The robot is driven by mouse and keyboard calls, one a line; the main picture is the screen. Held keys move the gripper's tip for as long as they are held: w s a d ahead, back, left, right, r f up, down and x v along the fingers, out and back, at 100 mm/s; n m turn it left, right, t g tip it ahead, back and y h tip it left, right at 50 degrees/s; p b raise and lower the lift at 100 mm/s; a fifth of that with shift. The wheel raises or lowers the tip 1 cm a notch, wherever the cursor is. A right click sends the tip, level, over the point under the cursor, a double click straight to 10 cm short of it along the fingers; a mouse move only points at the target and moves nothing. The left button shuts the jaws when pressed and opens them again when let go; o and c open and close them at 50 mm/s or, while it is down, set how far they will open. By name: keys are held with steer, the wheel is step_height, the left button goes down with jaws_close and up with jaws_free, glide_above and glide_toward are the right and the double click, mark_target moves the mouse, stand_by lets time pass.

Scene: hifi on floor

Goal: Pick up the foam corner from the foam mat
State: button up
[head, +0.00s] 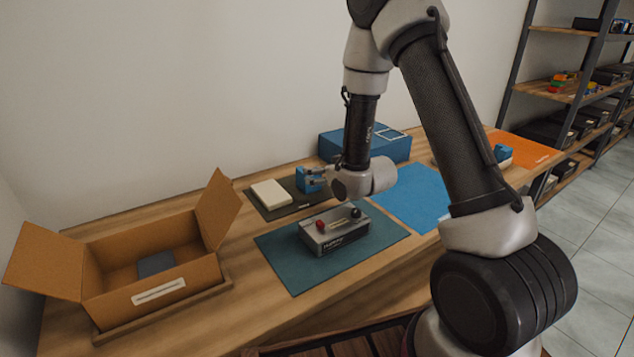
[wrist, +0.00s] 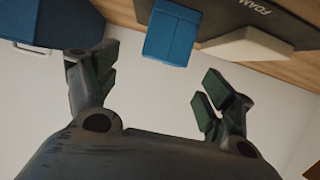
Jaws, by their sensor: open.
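The foam mat (head: 284,210) is a dark sheet on the wooden table; its printed lettering shows in the wrist view (wrist: 285,24). A blue stepped piece, which looks like the foam corner (head: 308,182), stands on it beside a flat cream block (head: 270,194). In the wrist view the blue foam corner (wrist: 171,36) lies beyond the fingertips, roughly between their lines. The cream block (wrist: 247,46) is to its right. My gripper (wrist: 155,78) is open and empty, with a gap visible between fingers and foam corner. In the head view my gripper (head: 318,176) partly overlaps the corner.
A blue box (head: 335,145) stands behind, near the wall. A grey device with a red knob (head: 333,232) sits on a teal mat in front. An open cardboard box (head: 140,265) is at left. A blue mat (head: 410,197) and an orange mat (head: 525,150) lie to the right.

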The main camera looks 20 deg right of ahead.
steer(key=x, duration=0.8)
steer(key=shift+s+a+r, duration=0.1)
steer(key=shift+a, duration=0.1)
steer(key=c, duration=0.9)
